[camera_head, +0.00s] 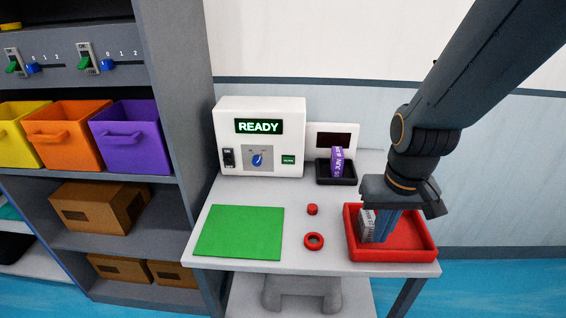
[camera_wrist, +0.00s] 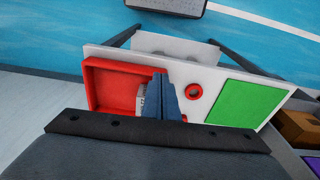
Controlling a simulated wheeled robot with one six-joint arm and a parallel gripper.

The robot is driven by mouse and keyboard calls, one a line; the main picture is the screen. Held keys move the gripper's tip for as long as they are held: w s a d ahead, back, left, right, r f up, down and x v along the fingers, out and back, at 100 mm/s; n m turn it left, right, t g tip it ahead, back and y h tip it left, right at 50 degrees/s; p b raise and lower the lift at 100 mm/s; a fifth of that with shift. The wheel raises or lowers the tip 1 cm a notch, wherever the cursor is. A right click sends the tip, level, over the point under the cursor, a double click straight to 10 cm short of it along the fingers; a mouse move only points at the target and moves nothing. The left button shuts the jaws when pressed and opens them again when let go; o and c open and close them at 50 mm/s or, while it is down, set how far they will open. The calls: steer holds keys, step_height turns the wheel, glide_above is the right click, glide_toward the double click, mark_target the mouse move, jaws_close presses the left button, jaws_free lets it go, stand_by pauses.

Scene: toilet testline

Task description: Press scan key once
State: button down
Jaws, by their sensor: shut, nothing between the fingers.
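A white machine (camera_head: 228,125) at the back of the table has a lit "READY" display (camera_head: 259,126), a black rocker switch (camera_head: 228,158), a blue knob (camera_head: 257,160) and a small green key (camera_head: 288,160). The lettering on the green key is too small to read for sure. My gripper (camera_head: 378,238) points down over the red tray, to the right of and nearer than the machine, well apart from the green key. In the wrist view its blue fingers (camera_wrist: 159,76) are together with nothing between them. The machine is not in the wrist view.
The red tray (camera_head: 408,255) holds a white printed box (camera_head: 367,226) beside my fingers. A purple box (camera_head: 337,161) stands in a black tray before a dark-screened device (camera_head: 333,128). A red button (camera_head: 312,209), red ring (camera_head: 313,241) and green mat (camera_head: 239,232) lie on the table. Shelves stand left.

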mark_target(288, 160)
steer(key=w+a+f+m+t+y+b, duration=0.1)
steer(key=w+a+f+m+t, duration=0.15)
steer(key=w, duration=0.65)
steer(key=w+a+f+m+t+b, duration=0.1)
steer(key=w+a+f+m+t, duration=0.2)
steer(key=w, duration=0.6)
steer(key=w+a+f+m+t+y, duration=0.1)
steer(key=w+a+m+y, duration=0.1)
steer(key=w+a, duration=0.1)
steer(key=w+a+f+m+t+y+b, duration=0.1)
steer(key=w+a+m+y, duration=0.1)
steer(key=a, duration=0.3)
steer(key=w+a+f+m+t+y, duration=0.1)
steer(key=w+a+f+m+y, duration=0.1)
steer(key=w+a+m, duration=0.1)
steer(key=shift+w+a+m+b, duration=0.35)
steer(key=shift+w+a+m, duration=0.1)
steer(key=shift+a, duration=0.3)
steer(key=shift+a+r+m+y, duration=0.1)
steer(key=shift+a+m+y, duration=0.3)
steer(key=shift+a+y, duration=0.15)
steer(key=w+b, duration=0.2)
steer(key=w, duration=0.5)
steer(key=shift+d, duration=0.15)
steer(key=shift+w, duration=0.9)
